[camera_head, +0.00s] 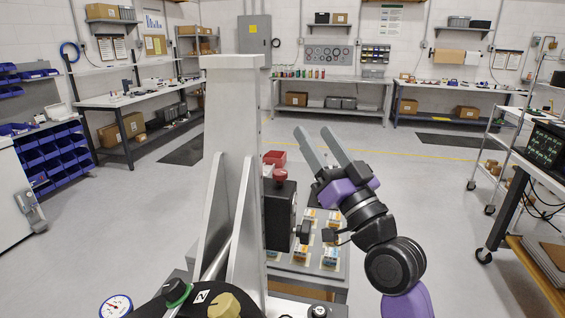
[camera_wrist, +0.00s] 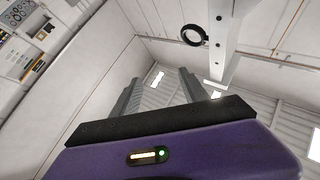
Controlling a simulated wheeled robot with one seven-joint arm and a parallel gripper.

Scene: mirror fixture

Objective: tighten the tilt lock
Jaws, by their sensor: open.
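My gripper (camera_head: 312,131) is raised to the right of the pale metal post (camera_head: 229,110), its two grey fingers apart and pointing up and left with nothing between them. In the wrist view my gripper (camera_wrist: 158,82) is also open and empty. A black box (camera_head: 279,215) sits beside the post, with a red knob (camera_head: 281,176) on top and a black knob (camera_head: 304,232) on its right side. I cannot tell which part is the tilt lock. In the wrist view a black ring (camera_wrist: 185,41) is fixed beside a white post (camera_wrist: 228,40), apart from my fingers.
Benches line the back wall, and a wire-shelf rack (camera_head: 500,140) stands at right. The floor between is clear.

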